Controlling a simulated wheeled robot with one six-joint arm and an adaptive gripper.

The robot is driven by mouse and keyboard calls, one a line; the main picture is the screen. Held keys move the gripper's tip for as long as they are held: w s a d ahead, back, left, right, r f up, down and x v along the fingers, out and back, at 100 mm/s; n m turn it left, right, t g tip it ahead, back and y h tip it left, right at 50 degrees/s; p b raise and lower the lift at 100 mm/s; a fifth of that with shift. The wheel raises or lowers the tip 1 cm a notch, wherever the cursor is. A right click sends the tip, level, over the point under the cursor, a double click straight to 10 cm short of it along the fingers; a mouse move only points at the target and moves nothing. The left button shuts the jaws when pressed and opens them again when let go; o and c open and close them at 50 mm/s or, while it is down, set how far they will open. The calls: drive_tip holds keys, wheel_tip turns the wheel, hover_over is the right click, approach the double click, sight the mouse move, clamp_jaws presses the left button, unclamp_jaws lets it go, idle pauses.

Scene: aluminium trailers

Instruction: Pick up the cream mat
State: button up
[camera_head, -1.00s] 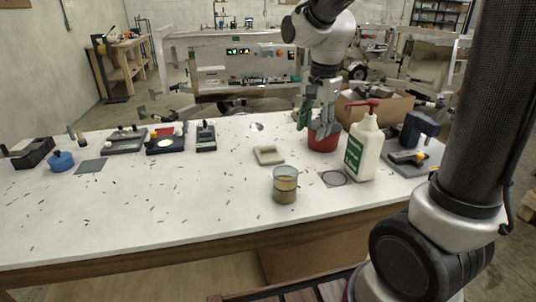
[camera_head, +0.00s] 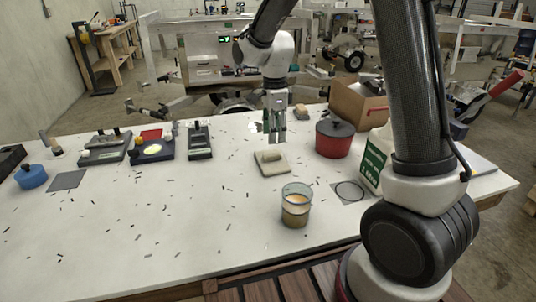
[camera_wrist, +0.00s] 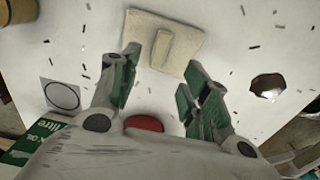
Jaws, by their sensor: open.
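The cream mat (camera_head: 272,169) lies flat on the white table, with a raised cream block (camera_head: 270,156) on it. The mat also shows at the top of the wrist view (camera_wrist: 143,28). My gripper (camera_head: 274,138) points down just behind the mat in the head view, apart from it. In the wrist view its green-padded fingers (camera_wrist: 162,76) are spread with nothing between them, and the mat lies beyond the fingertips.
A red pot (camera_head: 333,140) stands right of the mat. A glass of amber liquid (camera_head: 296,208) stands in front. A white bottle (camera_head: 374,160) is partly hidden by my arm. A cardboard box (camera_head: 357,107) stands behind.

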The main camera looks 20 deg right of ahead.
sight(272, 154)
drive_tip(key=shift+w+f, duration=0.15)
drive_tip(key=shift+f, duration=0.2)
drive_tip(key=f, duration=0.7)
drive_tip(key=shift+s+a+f, duration=0.1)
drive_tip(key=shift+s+a, duration=0.1)
drive_tip(key=shift+a, duration=0.1)
clamp_jaws()
